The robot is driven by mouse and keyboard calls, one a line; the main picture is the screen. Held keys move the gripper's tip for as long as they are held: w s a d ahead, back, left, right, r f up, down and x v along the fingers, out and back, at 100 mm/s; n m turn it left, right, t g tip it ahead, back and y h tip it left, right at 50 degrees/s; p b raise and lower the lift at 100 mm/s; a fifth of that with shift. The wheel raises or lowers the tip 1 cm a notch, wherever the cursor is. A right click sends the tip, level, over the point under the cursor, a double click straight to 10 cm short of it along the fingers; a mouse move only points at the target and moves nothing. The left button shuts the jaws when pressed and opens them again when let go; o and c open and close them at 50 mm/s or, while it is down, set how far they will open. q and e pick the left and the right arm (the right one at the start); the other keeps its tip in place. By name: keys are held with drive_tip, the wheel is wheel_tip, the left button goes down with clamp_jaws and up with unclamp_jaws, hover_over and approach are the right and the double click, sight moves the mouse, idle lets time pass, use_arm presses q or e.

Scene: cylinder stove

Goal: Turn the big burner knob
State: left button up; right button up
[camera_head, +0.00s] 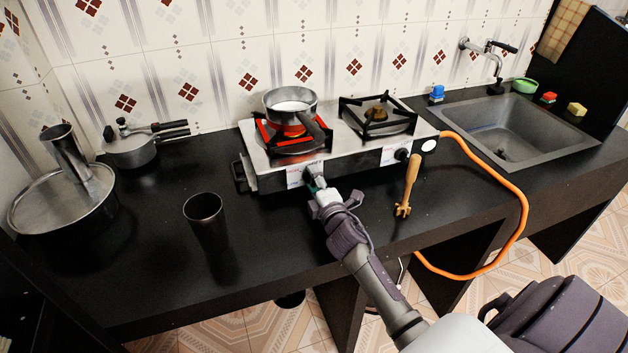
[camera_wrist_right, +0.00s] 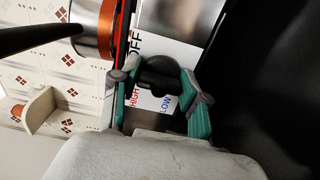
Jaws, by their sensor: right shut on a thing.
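The two-burner stove (camera_head: 270,178) stands on the black counter against the tiled wall. The left burner glows orange-red under a small pot (camera_head: 290,100). My right gripper (camera_head: 316,186) reaches the stove's front panel below this burner. In the right wrist view, my right gripper (camera_wrist_right: 160,88) has its green fingers closed around the sides of a black round knob (camera_wrist_right: 157,76). OFF, HIGH and LOW labels show beside the knob. Another black knob (camera_head: 401,154) sits on the right of the front panel, free of any gripper. My left gripper is out of view.
A dark cup (camera_head: 206,221) stands on the counter left of my right arm. A wooden utensil (camera_head: 410,183) leans at the stove's front right. An orange hose (camera_head: 522,205) loops over the counter edge. A sink (camera_head: 512,130) is at right, a large lidded pan (camera_head: 62,200) at left.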

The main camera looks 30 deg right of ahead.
drive_tip(key=o, duration=1.2)
drive_tip(key=shift+c, duration=0.2)
drive_tip(key=shift+s, duration=0.2)
drive_tip(key=v, duration=1.1)
drive_tip(key=shift+s, duration=0.3)
drive_tip(key=shift+f, duration=0.1)
